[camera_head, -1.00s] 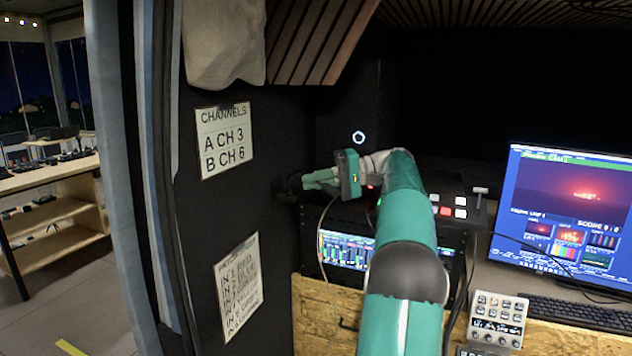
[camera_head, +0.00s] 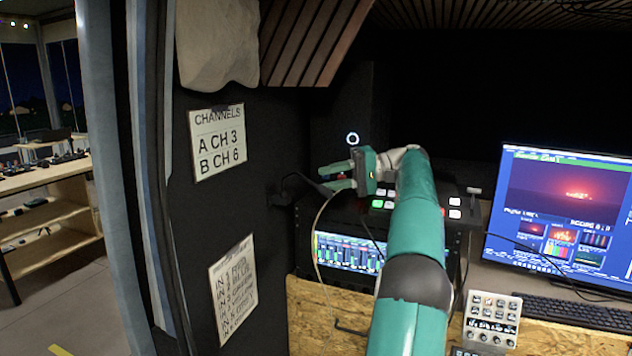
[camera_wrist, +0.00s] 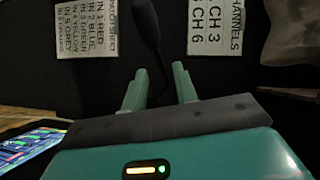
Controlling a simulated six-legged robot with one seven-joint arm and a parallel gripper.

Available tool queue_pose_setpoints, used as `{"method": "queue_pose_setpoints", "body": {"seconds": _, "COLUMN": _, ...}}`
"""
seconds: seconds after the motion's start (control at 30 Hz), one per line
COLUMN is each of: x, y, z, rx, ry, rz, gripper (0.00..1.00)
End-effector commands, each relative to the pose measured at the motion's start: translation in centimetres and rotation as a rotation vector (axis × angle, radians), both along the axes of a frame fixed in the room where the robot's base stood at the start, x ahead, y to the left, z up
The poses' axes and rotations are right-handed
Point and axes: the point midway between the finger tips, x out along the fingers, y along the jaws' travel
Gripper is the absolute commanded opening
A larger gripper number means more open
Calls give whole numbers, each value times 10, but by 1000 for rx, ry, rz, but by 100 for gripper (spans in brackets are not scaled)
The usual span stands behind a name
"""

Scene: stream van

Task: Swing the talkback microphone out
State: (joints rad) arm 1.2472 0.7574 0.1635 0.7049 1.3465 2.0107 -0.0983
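The talkback microphone (camera_head: 308,182) is a thin black boom on the dark wall at the left. In the head view it reaches from its wall mount (camera_head: 281,198) out to the right, toward my fingers. My gripper (camera_head: 337,176) is above the left end of the equipment rack, its two teal fingers spread apart. In the wrist view the black microphone (camera_wrist: 146,22) comes down from the top, and its thin end lies between or just behind the fingers of my gripper (camera_wrist: 160,80). Gaps show on both sides of it. I cannot tell whether a finger touches it.
The rack (camera_head: 345,250) with a lit screen and buttons stands below my gripper. A loose cable hangs in front of it. A monitor (camera_head: 560,210), keyboard (camera_head: 575,312) and small keypad (camera_head: 492,318) are on the desk at right. Paper signs (camera_head: 217,140) hang on the left wall.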

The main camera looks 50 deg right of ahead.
Motion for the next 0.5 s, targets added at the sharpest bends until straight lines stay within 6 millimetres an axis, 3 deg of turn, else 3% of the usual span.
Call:
{"method": "queue_pose_setpoints", "body": {"seconds": 0.23, "x": -11, "y": -14, "z": 3, "rx": 1, "ry": -2, "rz": 1, "gripper": 29}}
{"method": "queue_pose_setpoints", "body": {"seconds": 0.5, "x": -14, "y": -16, "z": 4, "rx": 2, "ry": -1, "rz": -1, "gripper": 29}}
